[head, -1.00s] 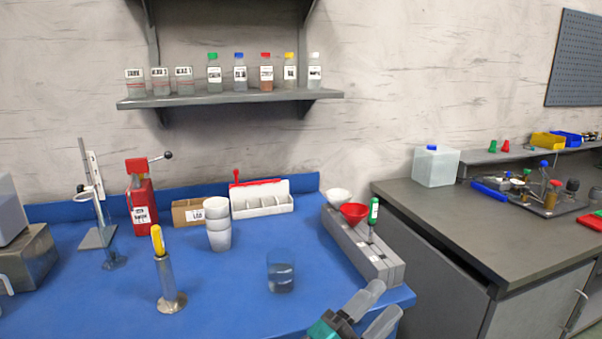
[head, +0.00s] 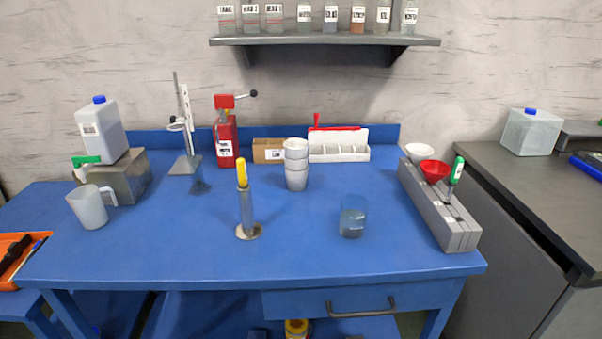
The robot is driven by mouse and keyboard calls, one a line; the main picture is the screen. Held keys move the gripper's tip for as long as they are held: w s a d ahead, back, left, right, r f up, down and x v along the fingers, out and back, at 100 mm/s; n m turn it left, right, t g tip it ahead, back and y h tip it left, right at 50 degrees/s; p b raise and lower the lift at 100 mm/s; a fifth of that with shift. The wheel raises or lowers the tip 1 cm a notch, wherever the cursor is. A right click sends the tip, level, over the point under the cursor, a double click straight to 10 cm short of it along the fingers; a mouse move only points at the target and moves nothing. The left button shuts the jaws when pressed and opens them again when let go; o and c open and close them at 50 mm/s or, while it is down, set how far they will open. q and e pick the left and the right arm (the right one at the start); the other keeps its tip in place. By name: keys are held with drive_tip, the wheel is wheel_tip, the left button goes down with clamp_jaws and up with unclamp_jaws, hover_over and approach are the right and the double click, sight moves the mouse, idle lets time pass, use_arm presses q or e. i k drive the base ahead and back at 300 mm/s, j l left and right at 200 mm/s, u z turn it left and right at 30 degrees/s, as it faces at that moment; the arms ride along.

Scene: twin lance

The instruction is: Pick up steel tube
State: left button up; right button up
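A shiny steel tube (head: 247,211) stands upright on a round flat foot, left of the middle of the blue table in the head view. A yellow-topped object (head: 241,172) sticks up out of its mouth. The part of that object inside the tube is hidden. Neither of my grippers is in the head view.
Stacked white cups (head: 297,177) stand behind and right of the tube. A glass beaker (head: 352,217) stands to its right, and a grey block (head: 437,212) with funnels is near the right edge. A clear jug (head: 88,208) stands left. Table around the tube is clear.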

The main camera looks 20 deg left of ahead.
sight(250, 230)
drive_tip(key=u, duration=0.7)
